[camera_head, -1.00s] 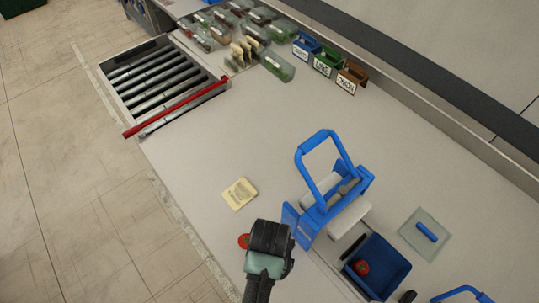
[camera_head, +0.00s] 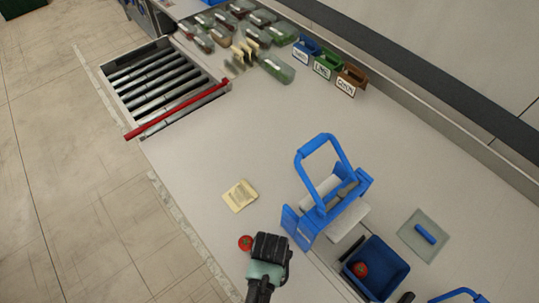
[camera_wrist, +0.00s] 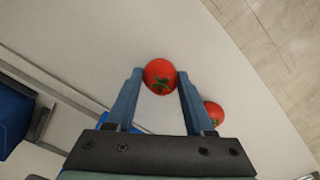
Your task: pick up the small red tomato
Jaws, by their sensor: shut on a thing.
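My gripper (camera_wrist: 161,82) is shut on a red tomato (camera_wrist: 161,72) with a green stem, held between the two blue-grey fingertips. A second red tomato (camera_wrist: 214,112) lies on the counter just outside the right finger, which partly covers it; it looks smaller in the wrist view. In the head view a tomato (camera_head: 245,242) shows on the counter at the left of my gripper (camera_head: 270,246), and the held one is hidden. I cannot tell how high the held tomato is. Another tomato (camera_head: 361,268) lies in the blue bin (camera_head: 393,262).
A blue-handled device (camera_head: 308,222) stands right of my gripper. A yellowish card (camera_head: 240,195) lies behind it. A glassy plate with a blue handle (camera_head: 410,238) is at the right. A roller conveyor (camera_head: 150,78) and label bins (camera_head: 328,62) are farther back. The middle counter is clear.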

